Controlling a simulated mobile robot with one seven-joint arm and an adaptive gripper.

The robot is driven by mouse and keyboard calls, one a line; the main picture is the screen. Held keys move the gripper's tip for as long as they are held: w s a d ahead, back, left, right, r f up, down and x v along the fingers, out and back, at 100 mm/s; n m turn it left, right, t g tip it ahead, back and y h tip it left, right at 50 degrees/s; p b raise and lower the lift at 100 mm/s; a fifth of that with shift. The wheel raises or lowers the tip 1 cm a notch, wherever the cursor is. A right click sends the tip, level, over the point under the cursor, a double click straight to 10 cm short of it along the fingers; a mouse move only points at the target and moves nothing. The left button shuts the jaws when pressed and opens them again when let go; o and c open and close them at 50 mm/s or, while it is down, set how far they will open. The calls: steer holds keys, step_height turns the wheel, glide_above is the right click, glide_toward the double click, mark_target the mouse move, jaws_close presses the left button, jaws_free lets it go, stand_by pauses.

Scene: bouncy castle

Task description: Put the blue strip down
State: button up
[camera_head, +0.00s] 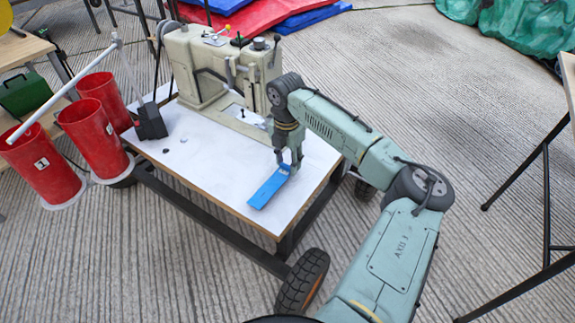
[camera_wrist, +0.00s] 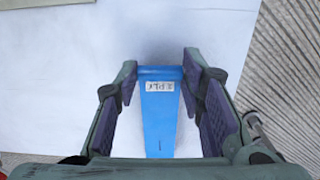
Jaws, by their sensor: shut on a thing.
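The blue strip (camera_head: 267,189) is at the front right part of the white table top (camera_head: 205,170), near the table's edge. My gripper (camera_head: 290,166) points down over the table and is shut on the strip. In the wrist view the strip (camera_wrist: 159,122) runs between the two fingers, its wider end at the fingertips (camera_wrist: 160,73). A small printed label shows on it. The strip is at or just above the table top; I cannot tell if it touches. The finger bodies stand apart on both sides of it.
A beige sewing machine (camera_head: 220,75) stands at the back of the table, with a small black box (camera_head: 150,122) at its left. Several red numbered cups (camera_head: 92,138) hang at the left. The table's front left surface is mostly clear. Another table (camera_head: 548,200) is at far right.

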steer(key=shift+f, duration=0.85)
steer(key=o, duration=1)
step_height(320, 180, up, 12)
steer(key=p, duration=0.1)
steer(key=shift+s+a, duration=0.1)
steer(key=shift+a, duration=0.05)
